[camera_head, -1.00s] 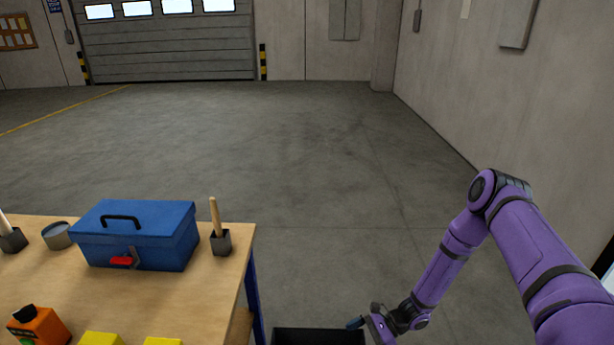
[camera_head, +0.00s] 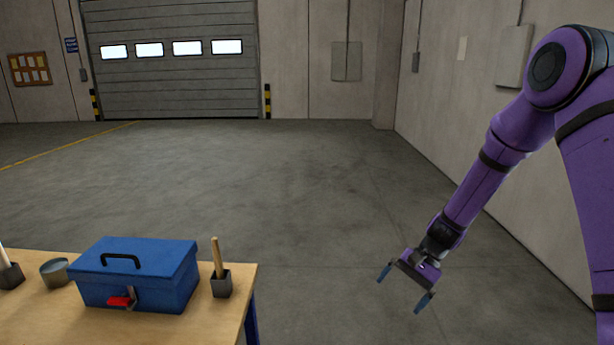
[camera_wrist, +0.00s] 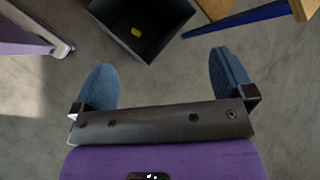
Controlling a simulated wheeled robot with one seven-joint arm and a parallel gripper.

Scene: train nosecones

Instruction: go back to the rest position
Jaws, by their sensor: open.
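My gripper (camera_head: 401,291) is open and empty, held in the air above the floor to the right of the workbench, at the end of my purple arm. Its two blue fingers stand wide apart. In the wrist view, the open gripper (camera_wrist: 162,85) shows with nothing between its fingers. Beyond the fingertips there is a dark open bin (camera_wrist: 165,12) on the floor with a small yellow piece (camera_wrist: 137,32) inside.
The wooden workbench (camera_head: 215,322) at lower left holds a blue toolbox (camera_head: 137,276), a brush in a dark cup (camera_head: 221,283) and a grey tin (camera_head: 55,271). A wall (camera_head: 470,110) stands at right. The floor (camera_head: 270,180) ahead is clear.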

